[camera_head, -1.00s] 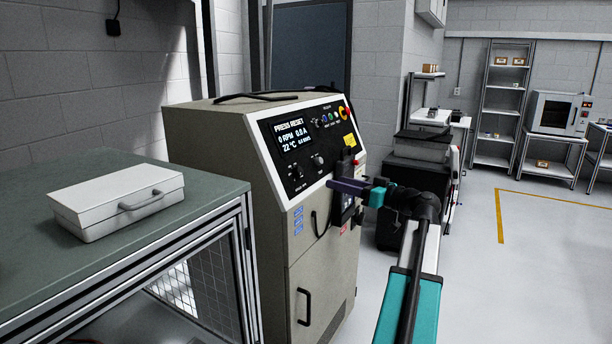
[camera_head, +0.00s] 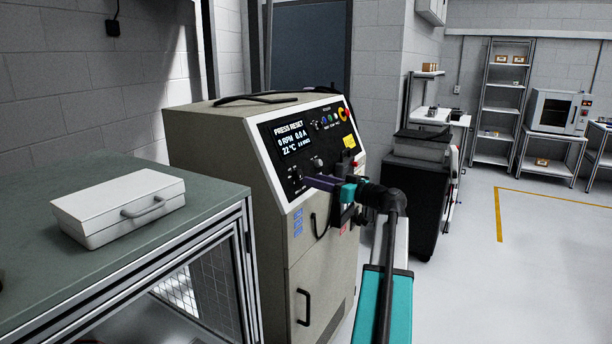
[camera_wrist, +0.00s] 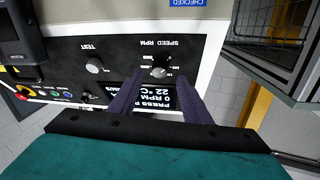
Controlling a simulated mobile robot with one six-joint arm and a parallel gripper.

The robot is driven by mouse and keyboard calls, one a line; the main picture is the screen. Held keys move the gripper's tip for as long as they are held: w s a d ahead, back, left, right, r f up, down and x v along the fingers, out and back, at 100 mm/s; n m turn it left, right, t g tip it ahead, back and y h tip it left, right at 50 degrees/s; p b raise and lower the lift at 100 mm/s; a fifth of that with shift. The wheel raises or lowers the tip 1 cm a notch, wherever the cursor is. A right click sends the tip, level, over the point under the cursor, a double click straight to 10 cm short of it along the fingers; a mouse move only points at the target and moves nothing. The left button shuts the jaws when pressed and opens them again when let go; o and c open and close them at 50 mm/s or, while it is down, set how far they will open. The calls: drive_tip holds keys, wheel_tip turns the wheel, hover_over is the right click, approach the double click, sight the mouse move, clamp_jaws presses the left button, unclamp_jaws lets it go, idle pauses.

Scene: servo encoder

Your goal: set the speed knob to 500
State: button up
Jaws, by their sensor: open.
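In the wrist view, which is upside down, the speed knob (camera_wrist: 160,70) sits between the tips of my two purple fingers. My gripper (camera_wrist: 160,80) is open, with a finger on either side and a gap showing. Contact with the knob cannot be told. In the head view my gripper (camera_head: 312,181) is at the panel's lower left, next to the speed knob (camera_head: 297,173). The display (camera_head: 292,138) reads PRESS RESET, 0 RPM, 0.0 A and 22 °C.
A second knob marked TEST (camera_wrist: 95,64) is beside the speed knob. A red emergency button (camera_head: 343,114) and small coloured buttons are at the panel's upper right. A bench (camera_head: 215,195) with a white case (camera_head: 120,205) stands left of the cabinet. Floor at right is clear.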

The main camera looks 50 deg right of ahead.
sight(301, 176)
drive_tip(key=shift+w+a+p, duration=0.15)
drive_tip(key=shift+w+p, duration=0.15)
drive_tip(key=shift+w, duration=0.95)
drive_tip(key=shift+w+a+p, duration=0.15)
drive_tip(key=shift+w+p, duration=0.15)
drive_tip(key=shift+w, duration=0.95)
drive_tip(key=c, duration=1)
drive_tip(key=shift+c, duration=0.2)
